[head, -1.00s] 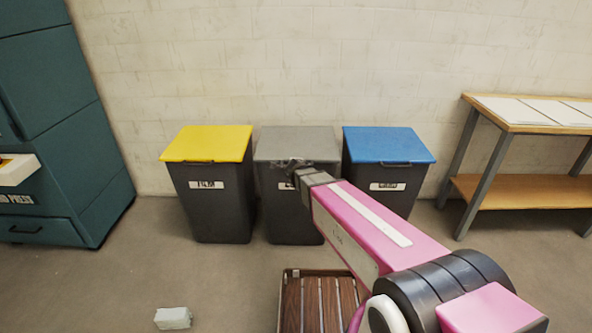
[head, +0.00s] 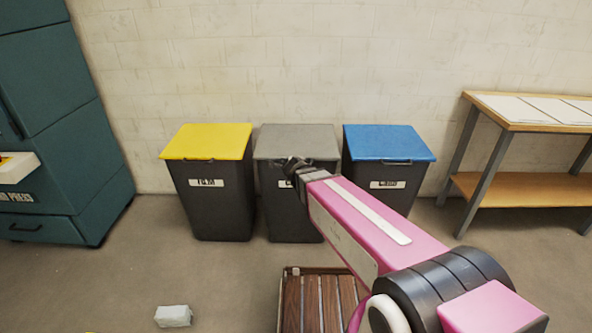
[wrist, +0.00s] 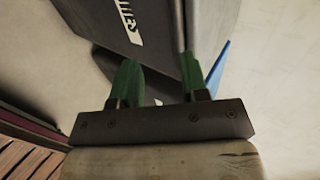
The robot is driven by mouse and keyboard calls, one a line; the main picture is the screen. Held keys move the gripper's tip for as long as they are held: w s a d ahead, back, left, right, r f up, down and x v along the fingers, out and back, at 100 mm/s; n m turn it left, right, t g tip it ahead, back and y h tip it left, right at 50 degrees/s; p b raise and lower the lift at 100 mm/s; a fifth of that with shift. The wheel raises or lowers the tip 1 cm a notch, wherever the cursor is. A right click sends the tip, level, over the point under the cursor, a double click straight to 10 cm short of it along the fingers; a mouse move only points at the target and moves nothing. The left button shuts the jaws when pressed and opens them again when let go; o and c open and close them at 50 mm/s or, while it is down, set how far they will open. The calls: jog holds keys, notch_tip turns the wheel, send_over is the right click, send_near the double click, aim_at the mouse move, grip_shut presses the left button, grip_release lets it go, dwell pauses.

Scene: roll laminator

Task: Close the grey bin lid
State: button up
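The grey bin lid (head: 296,138) lies on top of the middle bin (head: 290,222), between the yellow and blue lids. It looks flat and level with its neighbours; whether a small gap remains at the front is hidden by my gripper. My gripper (head: 294,163) is at the lid's front edge, in front of the bin. In the wrist view my gripper (wrist: 157,72) has its two green fingers apart, with nothing seen held between them. The labelled bin (wrist: 108,14) fills the top of that view, close to the fingertips; contact cannot be told.
A yellow-lidded bin (head: 212,200) stands left and a blue-lidded bin (head: 392,178) right. A wooden slatted pallet (head: 322,300) lies on the floor in front. A small white block (head: 173,316) lies left of it. A workbench (head: 540,110) stands right, a teal cabinet (head: 55,110) left.

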jog(key=v, duration=0.4)
jog(key=shift+s+r, duration=0.1)
jog(key=shift+r, duration=0.05)
